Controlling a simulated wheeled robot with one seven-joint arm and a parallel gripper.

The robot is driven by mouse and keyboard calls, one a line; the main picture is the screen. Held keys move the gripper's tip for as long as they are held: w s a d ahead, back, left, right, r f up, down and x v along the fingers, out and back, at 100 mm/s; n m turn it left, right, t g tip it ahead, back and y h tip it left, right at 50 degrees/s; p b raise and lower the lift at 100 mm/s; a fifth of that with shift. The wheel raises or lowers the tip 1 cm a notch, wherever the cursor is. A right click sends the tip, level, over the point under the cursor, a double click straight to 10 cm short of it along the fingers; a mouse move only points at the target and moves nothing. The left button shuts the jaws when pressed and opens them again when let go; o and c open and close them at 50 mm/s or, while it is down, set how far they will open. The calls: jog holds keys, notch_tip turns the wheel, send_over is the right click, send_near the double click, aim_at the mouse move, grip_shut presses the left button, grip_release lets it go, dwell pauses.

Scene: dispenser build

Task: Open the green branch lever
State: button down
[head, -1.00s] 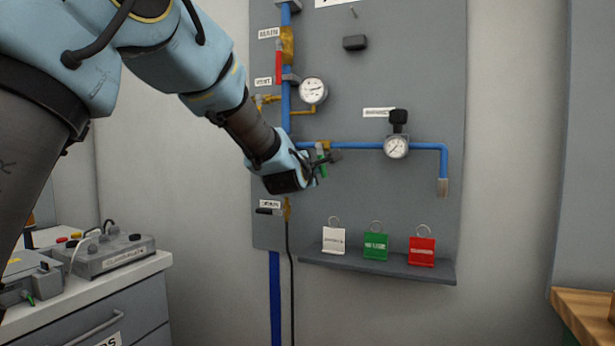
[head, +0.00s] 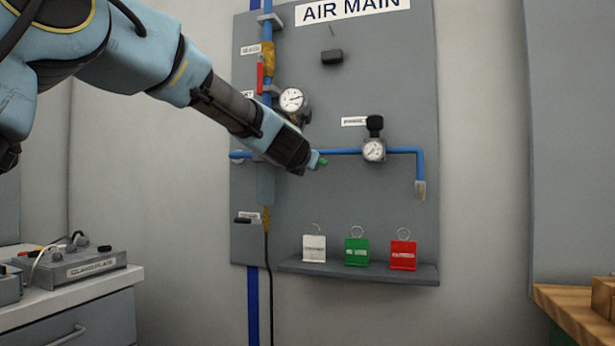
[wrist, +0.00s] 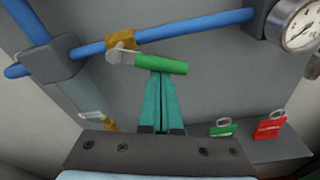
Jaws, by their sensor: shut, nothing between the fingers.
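The green branch lever (wrist: 160,63) sits on a brass valve (wrist: 120,40) on the blue branch pipe (wrist: 190,30). In the wrist view it points right and slightly down, at a modest angle to the pipe. My gripper (wrist: 160,76) is shut and empty, its teal fingertips against or just below the lever's underside; contact is hard to tell. In the head view my gripper (head: 313,160) covers most of the valve, and only the lever's green end (head: 323,162) shows at its right.
A round gauge (head: 292,100) and red lever (head: 260,75) are close above my wrist. A regulator with gauge (head: 374,149) is right along the pipe. A shelf (head: 350,273) below carries white, green (head: 357,251) and red tags.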

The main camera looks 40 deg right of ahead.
jog(key=shift+s+d+r+n, duration=0.1)
jog(key=shift+s+r+n, duration=0.1)
jog(key=shift+r+n, duration=0.35)
jog(key=shift+s+d+r+n, duration=0.1)
jog(key=shift+s+r+n, duration=0.2)
jog(key=shift+n, duration=0.35)
jog(key=shift+r, duration=0.15)
jog(key=shift+w, duration=0.1)
notch_tip(320, 180, down, 5)
jog(key=b, duration=0.4)
jog(key=r+b+v, duration=0.1)
jog(key=v, duration=0.8)
jog(key=shift+a+b, duration=0.2)
jog(key=shift+b, duration=0.2)
jog(key=shift+w, duration=0.15)
